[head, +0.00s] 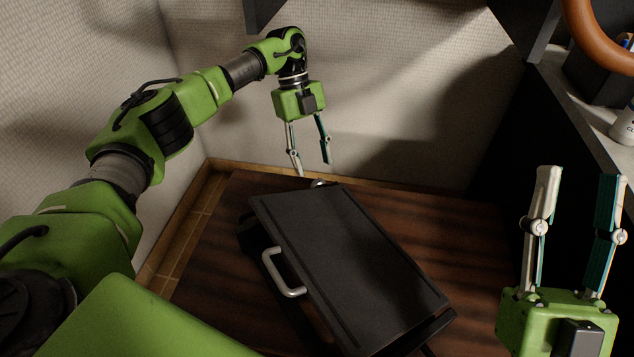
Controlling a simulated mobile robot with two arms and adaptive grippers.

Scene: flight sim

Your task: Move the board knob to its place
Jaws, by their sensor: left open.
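A black flat-topped appliance with a dark board-like lid (345,255) lies on the brown wooden surface. A silver handle (282,275) is on its left side. A small round metallic piece (318,183) shows at its far edge; it may be the knob, but it is too small and partly hidden to tell. My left gripper (313,168) points down just above that piece, open, with nothing between its fingers. My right gripper (580,178) is at the lower right, fingers pointing up in the picture, open and empty, apart from the appliance.
Pale textured walls stand behind and to the left of the wooden surface (215,265). A grey shelf (590,125) at the right holds a dark box (600,75) and a white container (625,122). A brown ring-shaped object (585,35) is at the upper right.

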